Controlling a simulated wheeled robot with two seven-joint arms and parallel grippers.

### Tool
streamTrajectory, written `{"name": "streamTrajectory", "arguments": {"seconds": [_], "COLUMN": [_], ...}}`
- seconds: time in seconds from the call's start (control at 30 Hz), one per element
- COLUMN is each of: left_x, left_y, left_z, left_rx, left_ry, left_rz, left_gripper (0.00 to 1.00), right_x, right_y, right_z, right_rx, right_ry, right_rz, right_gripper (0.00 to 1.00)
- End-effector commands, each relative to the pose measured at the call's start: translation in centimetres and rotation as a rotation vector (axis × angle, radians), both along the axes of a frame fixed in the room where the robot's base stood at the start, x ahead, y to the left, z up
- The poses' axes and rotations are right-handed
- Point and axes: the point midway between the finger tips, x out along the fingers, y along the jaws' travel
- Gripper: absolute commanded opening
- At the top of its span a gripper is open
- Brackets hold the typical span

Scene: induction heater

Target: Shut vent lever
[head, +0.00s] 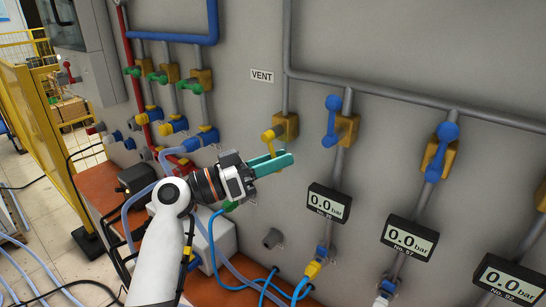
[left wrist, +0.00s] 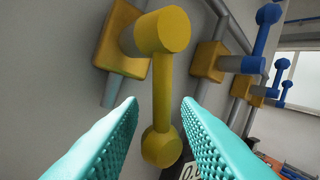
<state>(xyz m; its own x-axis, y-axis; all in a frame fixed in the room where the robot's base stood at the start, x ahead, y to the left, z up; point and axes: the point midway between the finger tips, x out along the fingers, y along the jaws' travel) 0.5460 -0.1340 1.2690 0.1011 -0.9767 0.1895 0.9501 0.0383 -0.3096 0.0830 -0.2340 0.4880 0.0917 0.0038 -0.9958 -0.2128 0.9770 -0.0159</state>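The yellow vent lever (head: 268,136) is on a valve under the VENT label (head: 262,75) on the grey wall panel. In the left wrist view the lever (left wrist: 162,85) has a thick round hub at top and a ball end below, and it hangs roughly straight down. My right gripper is out of view.
Blue levers (head: 331,121) on orange valves (head: 347,129) stand to the right. Pressure displays (head: 328,202) sit below them. Green-handled valves (head: 158,77) and pipes are at left.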

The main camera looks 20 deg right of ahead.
Motion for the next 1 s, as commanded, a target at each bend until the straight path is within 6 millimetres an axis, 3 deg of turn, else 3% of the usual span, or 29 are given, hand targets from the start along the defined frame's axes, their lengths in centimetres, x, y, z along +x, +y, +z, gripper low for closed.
{"name": "streamTrajectory", "arguments": {"seconds": [0.23, 0.37, 0.8, 1.0], "left_x": [0.0, 0.0, -1.0, -1.2], "left_y": [0.2, 1.3, 9.7, 11.5], "left_z": [0.5, 0.1, -1.9, -2.1], "left_rx": [-0.008, -0.010, -0.005, -0.005], "left_ry": [-0.006, -0.008, -0.006, -0.004], "left_rz": [0.003, 0.005, 0.004, 0.001], "left_gripper": [0.30, 0.30, 0.30, 0.30], "right_x": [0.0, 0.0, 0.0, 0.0], "right_y": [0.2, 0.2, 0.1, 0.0], "right_z": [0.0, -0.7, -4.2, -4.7], "right_rx": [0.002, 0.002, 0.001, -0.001], "right_ry": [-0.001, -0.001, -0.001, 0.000], "right_rz": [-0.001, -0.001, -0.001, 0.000], "right_gripper": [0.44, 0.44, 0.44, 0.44]}}
